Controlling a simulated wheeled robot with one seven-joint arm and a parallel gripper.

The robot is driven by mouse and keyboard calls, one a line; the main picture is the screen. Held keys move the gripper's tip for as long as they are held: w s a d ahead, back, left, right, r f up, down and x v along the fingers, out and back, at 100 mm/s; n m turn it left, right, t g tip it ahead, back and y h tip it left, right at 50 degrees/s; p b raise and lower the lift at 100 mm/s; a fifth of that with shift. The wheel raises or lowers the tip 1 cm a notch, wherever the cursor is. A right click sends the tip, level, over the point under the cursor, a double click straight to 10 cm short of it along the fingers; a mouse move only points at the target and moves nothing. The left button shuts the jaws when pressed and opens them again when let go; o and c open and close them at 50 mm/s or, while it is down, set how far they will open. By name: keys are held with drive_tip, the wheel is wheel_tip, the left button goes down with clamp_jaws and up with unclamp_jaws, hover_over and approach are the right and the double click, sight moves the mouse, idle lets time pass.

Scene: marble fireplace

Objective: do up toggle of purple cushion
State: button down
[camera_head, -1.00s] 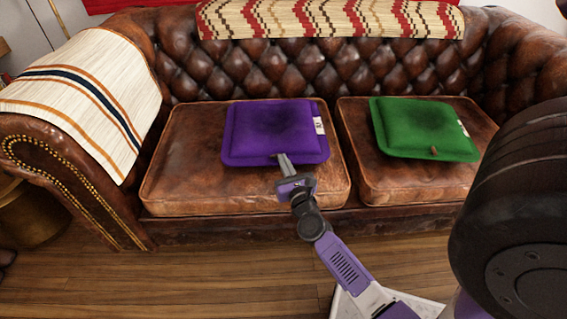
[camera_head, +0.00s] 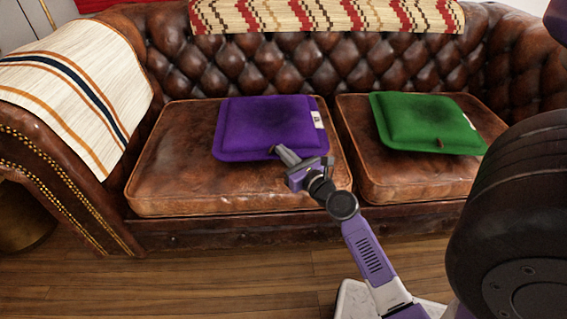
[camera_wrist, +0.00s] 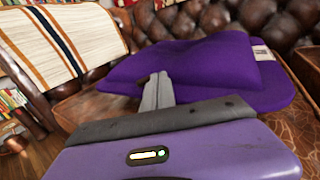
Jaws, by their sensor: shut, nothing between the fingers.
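The purple cushion (camera_head: 265,120) lies on the left seat of the brown leather sofa, a white label at its right edge. It also fills the middle of the wrist view (camera_wrist: 200,65). My gripper (camera_head: 279,150) is at the cushion's front edge, its fingers shut and empty. In the wrist view the shut fingers (camera_wrist: 158,80) overlap the cushion's near edge. A small dark brown piece, perhaps the toggle (camera_wrist: 142,80), shows just left of the fingertips. The fingers hide part of that edge, so I cannot tell whether they touch it or whether the toggle is fastened.
A green cushion (camera_head: 420,120) with a brown toggle (camera_head: 440,143) at its front edge lies on the right seat. A striped cloth (camera_head: 75,85) covers the left sofa arm. A patterned throw (camera_head: 325,15) hangs over the backrest. The floor in front is clear at left.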

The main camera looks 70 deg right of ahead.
drive_tip(key=shift+n+t+y+b, duration=0.3)
drive_tip(key=shift+n+y+b, duration=0.1)
drive_tip(key=shift+n+y, duration=0.1)
drive_tip(key=shift+d+r+n+t+y, duration=0.1)
drive_tip(key=shift+r+n+t+y, duration=0.05)
drive_tip(key=shift+n+t+y, duration=0.2)
drive_tip(key=shift+s, duration=0.1)
